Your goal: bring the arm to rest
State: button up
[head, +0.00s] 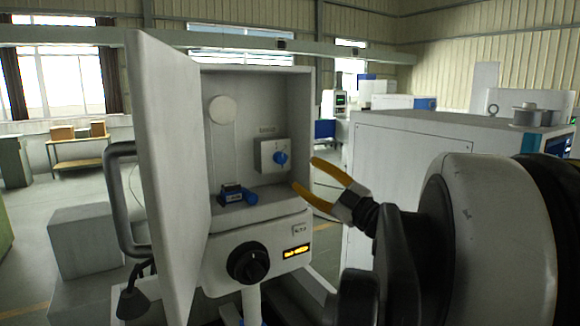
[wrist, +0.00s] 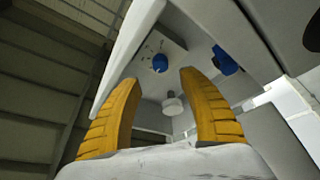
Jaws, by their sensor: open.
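My gripper (head: 318,183) is in the head view just right of an open white cabinet (head: 306,110). Its two yellow fingers are spread apart with nothing between them, and they point left toward the cabinet's opening. In the wrist view my gripper (wrist: 160,105) also shows open and empty. A blue knob (head: 281,158) on a white switch box inside the cabinet is close to the fingertips, with a visible gap in the head view. The blue knob also shows in the wrist view (wrist: 160,63), beyond the fingers.
The cabinet door (head: 165,180) stands open at the left. A small black and blue object (head: 236,194) sits on the cabinet floor. A black rotary knob (head: 248,262) is on the lower front. A large white machine (head: 430,135) stands behind my arm. Open floor lies at the left.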

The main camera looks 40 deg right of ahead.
jog(key=shift+v, duration=1.05)
